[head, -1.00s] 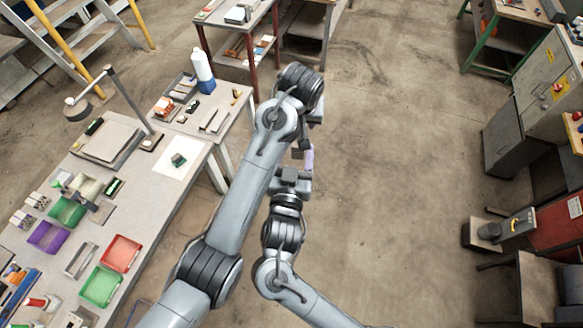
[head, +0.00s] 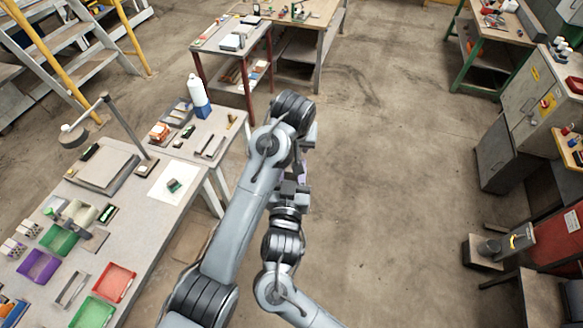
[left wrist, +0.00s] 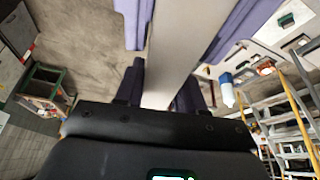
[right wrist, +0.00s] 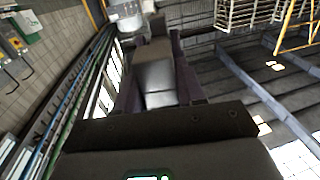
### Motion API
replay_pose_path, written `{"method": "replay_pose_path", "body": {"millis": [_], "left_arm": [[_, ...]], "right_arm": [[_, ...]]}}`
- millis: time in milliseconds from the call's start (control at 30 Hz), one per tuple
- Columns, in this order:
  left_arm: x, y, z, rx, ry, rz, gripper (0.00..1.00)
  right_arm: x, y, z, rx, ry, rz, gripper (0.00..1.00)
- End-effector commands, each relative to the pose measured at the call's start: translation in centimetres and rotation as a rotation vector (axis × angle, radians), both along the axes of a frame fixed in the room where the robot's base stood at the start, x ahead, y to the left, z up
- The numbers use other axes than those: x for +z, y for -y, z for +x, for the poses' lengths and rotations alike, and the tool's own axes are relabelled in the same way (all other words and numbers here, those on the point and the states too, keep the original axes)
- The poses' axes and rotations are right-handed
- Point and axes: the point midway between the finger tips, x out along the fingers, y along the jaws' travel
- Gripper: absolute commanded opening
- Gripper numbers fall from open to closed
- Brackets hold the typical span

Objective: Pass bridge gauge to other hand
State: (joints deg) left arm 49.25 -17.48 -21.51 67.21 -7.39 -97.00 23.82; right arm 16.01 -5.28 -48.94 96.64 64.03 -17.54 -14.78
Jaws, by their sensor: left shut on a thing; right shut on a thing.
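The bridge gauge shows as a long pale grey bar (left wrist: 180,50) in the left wrist view, running between purple fingers. My left gripper (left wrist: 160,95) is shut on it. In the right wrist view the gauge is a grey block (right wrist: 154,72) between the purple fingers of my right gripper (right wrist: 155,88), which is shut on it too. In the head view my right gripper (head: 291,190) points up toward the end of my left arm, and the two meet over open floor. My left gripper's fingers and most of the gauge are hidden there by my arms.
Grey cabinets (head: 505,155) stand at right. The floor (head: 400,170) between is clear.

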Motion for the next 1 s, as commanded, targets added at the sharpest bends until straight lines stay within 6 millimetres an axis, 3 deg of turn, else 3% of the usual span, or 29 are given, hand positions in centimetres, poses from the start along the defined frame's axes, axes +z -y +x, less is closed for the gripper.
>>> {"method": "replay_pose_path", "body": {"millis": [100,133,300,700,1000], "left_arm": [[0.2,0.5,-0.2,-0.005,0.003,-0.004,0.00],[0.2,0.5,-0.2,-0.005,0.003,-0.004,0.40],[0.2,0.5,-0.2,-0.006,0.003,-0.004,0.66],[0.5,0.3,-0.3,-0.003,0.003,-0.003,0.68],[4.2,0.1,-1.8,-0.005,0.004,-0.004,0.68]], "right_arm": [[0.1,-0.6,0.0,0.015,0.001,-0.002,0.00],[0.2,-0.6,0.0,0.016,0.004,-0.002,0.00],[0.2,-0.7,0.0,0.016,0.004,-0.002,0.00],[0.2,-0.4,0.0,0.010,0.003,-0.001,0.00],[0.2,-0.4,0.0,0.009,0.003,-0.001,0.00]]}}
